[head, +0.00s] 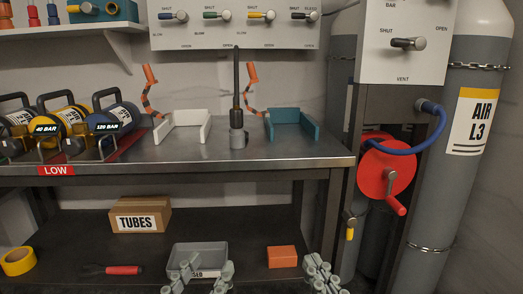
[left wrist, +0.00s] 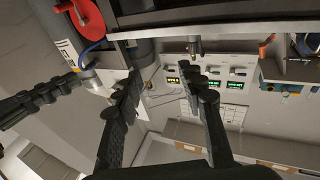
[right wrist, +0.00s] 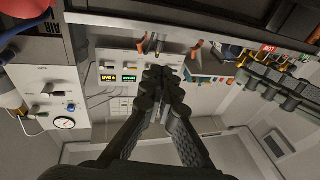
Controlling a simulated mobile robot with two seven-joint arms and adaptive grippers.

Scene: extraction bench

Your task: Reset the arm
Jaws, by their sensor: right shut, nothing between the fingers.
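My left gripper (head: 204,270) shows at the bottom of the head view, low in front of the bench, with a grey bin behind it. In the left wrist view its fingers (left wrist: 162,78) stand wide apart with nothing between them. My right gripper (head: 323,268) is to its right at the bottom edge of the head view, below the bench top's right end. In the right wrist view its fingertips (right wrist: 162,77) meet, and it holds nothing. Both grippers are apart from the bench and its objects. Most of both arms is out of the head view.
The steel bench top (head: 290,150) holds a black-stemmed fixture (head: 237,120), a white holder (head: 184,132), a teal holder (head: 290,127) and several cylinders at left. The lower shelf has a TUBES box (head: 140,216), grey bin (head: 200,256) and orange block (head: 282,256). A red reel (head: 378,170) hangs at right.

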